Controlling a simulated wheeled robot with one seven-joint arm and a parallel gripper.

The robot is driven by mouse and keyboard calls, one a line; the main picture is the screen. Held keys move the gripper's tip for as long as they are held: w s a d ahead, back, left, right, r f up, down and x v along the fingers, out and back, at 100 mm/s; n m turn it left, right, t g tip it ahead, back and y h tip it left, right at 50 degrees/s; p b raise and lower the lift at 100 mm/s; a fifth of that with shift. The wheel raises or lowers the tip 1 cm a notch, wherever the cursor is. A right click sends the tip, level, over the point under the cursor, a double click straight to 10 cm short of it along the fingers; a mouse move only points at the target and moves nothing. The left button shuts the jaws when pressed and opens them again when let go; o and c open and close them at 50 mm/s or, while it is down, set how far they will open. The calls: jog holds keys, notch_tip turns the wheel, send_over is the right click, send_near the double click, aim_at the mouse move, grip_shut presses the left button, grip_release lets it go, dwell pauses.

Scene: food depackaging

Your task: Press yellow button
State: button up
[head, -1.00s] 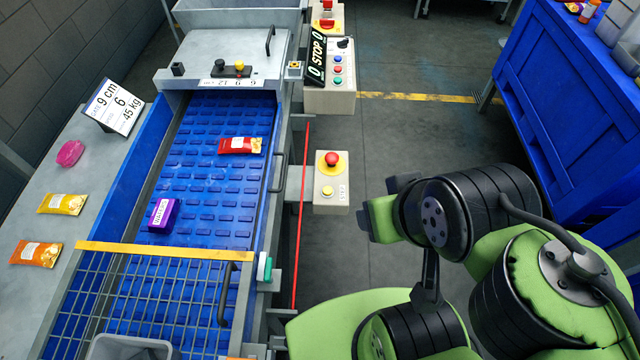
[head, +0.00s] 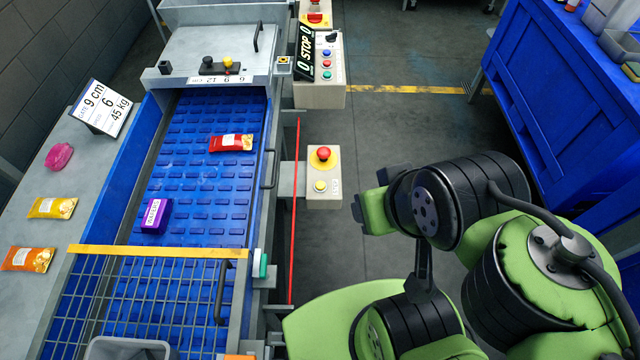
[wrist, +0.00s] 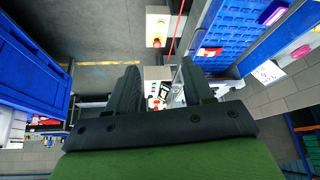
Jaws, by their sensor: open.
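The yellow button (head: 320,186) is a small round button on a pale control box (head: 325,201) beside the conveyor's right side. A red mushroom button (head: 323,154) on a yellow base sits above it on the same box.
A blue conveyor (head: 205,200) carries a red packet (head: 231,143) and a purple box (head: 156,215). A STOP panel (head: 320,80) with several buttons stands behind the box. A yellow knob (head: 228,62) is on the conveyor hood. A blue cabinet (head: 560,100) is at right. Floor between is clear.

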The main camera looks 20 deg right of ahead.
grip_shut()
dwell(1.4)
